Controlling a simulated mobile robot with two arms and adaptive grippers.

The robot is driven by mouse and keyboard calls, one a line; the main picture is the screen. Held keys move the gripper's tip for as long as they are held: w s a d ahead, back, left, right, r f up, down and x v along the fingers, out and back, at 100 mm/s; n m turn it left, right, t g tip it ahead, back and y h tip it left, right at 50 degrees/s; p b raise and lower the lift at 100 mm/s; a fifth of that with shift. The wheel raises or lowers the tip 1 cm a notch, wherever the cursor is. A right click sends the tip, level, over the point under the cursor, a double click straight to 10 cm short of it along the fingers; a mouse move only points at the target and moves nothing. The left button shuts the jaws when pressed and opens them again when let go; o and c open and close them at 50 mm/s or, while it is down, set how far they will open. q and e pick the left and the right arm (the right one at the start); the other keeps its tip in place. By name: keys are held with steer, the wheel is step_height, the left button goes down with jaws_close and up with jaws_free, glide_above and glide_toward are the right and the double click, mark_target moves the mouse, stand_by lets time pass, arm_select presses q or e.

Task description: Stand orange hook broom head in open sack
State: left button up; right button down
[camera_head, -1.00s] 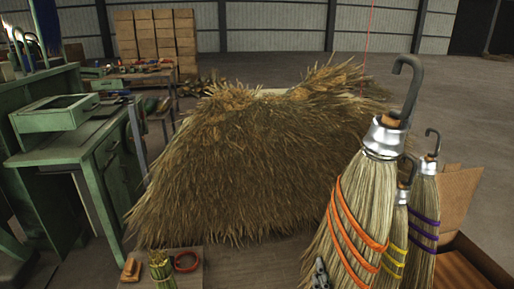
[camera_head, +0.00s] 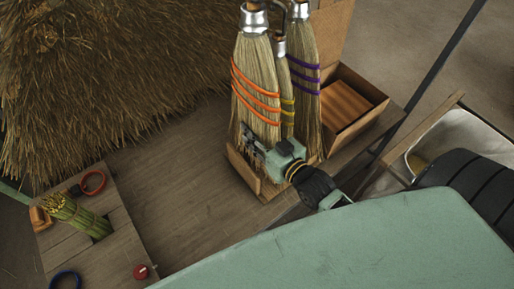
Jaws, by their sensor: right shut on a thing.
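The orange-banded broom head (camera_head: 254,85) stands upright at the left of a group of three, its metal collar at the top edge and its hook out of view. My right gripper (camera_head: 252,146) is shut on its lower bristles, which partly hide the fingertips. A whitish open sack or bin (camera_head: 468,128) is at the right, beside a wooden bar; my own body partly covers it, and its inside shows only a little. My left gripper is not in view.
Yellow-banded (camera_head: 287,90) and purple-banded (camera_head: 305,75) broom heads stand close on the right, in a low wooden holder (camera_head: 239,168). An open box (camera_head: 362,90) is beyond. A dark pole (camera_head: 432,75) rises before the sack. A straw heap (camera_head: 100,80) fills the left.

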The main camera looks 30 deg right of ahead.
step_height(320, 180, down, 6)
steer(key=shift+r+b, duration=0.15)
steer(key=shift+b, duration=0.15)
steer(key=shift+f, duration=1.2)
steer(key=shift+a+f+b, duration=0.1)
steer(key=shift+f+b, duration=0.1)
steer(key=shift+b, duration=0.2)
steer(key=c, duration=1.3)
jaws_free()
steer(key=shift+c, duration=0.2)
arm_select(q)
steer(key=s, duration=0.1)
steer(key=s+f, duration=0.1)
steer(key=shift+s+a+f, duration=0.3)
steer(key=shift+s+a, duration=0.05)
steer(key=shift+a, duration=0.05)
arm_select(e)
steer(key=shift+o, duration=0.2)
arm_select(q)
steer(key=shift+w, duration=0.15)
